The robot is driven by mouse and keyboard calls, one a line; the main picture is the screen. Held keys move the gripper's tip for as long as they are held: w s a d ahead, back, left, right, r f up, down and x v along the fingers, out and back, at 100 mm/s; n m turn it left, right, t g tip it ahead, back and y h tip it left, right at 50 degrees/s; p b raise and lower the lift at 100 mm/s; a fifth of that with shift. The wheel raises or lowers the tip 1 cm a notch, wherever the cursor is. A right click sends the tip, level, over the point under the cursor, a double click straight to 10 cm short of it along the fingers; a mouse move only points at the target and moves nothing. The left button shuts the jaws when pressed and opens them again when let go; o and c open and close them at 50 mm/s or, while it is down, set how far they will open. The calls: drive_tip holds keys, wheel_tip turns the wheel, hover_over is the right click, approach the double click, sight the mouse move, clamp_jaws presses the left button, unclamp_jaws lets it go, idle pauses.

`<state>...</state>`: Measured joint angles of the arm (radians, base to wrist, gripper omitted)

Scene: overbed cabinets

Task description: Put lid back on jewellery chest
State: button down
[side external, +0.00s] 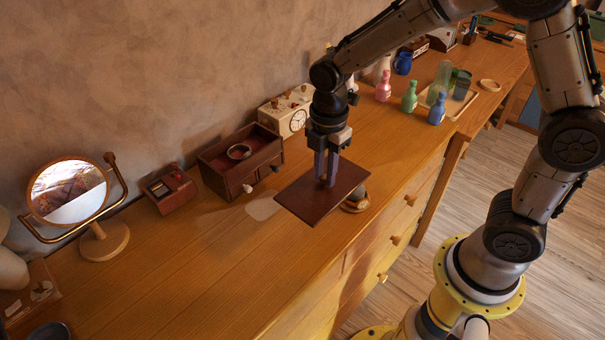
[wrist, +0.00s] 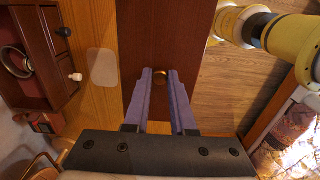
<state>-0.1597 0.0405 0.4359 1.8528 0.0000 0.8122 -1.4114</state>
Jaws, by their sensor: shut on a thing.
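The lid (side external: 309,198) is a flat dark reddish-brown panel, held above the dresser top near its front edge. My gripper (side external: 326,182) is shut on the lid's small brass knob (wrist: 159,76). In the wrist view the lid (wrist: 170,35) stretches away from my fingers (wrist: 161,73). The jewellery chest (side external: 222,178) is a dark brown box with an open top, left of and behind the lid. A bracelet (side external: 238,152) lies inside it. The chest has a white knob (side external: 248,188) and a dark knob. In the wrist view the chest (wrist: 52,50) is at the left.
A small reddish box (side external: 169,190) and a round mirror (side external: 68,193) stand left of the chest. A cream clock box (side external: 286,115) is just behind it. A round item (side external: 357,204) is partly hidden under the lid. Bottles (side external: 409,97) and a tray stand farther right.

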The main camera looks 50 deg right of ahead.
sight(346, 194)
drive_tip(key=s, duration=0.1)
drive_tip(key=s+r, duration=0.1)
drive_tip(key=s, duration=0.1)
drive_tip(key=s+r, duration=0.1)
drive_tip(key=s, duration=0.1)
drive_tip(key=shift+d, duration=0.4)
drive_tip(key=w+a+r, duration=0.1)
drive_tip(key=w+r, duration=0.3)
drive_tip(key=w, duration=0.5)
drive_tip(key=w+a+r, duration=0.1)
drive_tip(key=w+r, duration=0.2)
drive_tip(key=w, duration=0.5)
drive_tip(key=w+a+r, duration=0.1)
drive_tip(key=w+r, duration=0.3)
drive_tip(key=w, duration=0.5)
drive_tip(key=shift+w+a+f, duration=0.1)
drive_tip(key=shift+w+f, duration=0.65)
drive_tip(key=shift+f, duration=1.5)
drive_tip(key=shift+w+d+f, duration=0.1)
drive_tip(key=shift+w+f, duration=0.65)
drive_tip(key=shift+f, duration=1.5)
drive_tip(key=shift+w+a+f, duration=0.1)
drive_tip(key=shift+w+f, duration=0.65)
drive_tip(key=shift+f, duration=1.5)
drive_tip(key=shift+f, duration=0.2)
drive_tip(key=shift+c, duration=0.9)
unclamp_jaws()
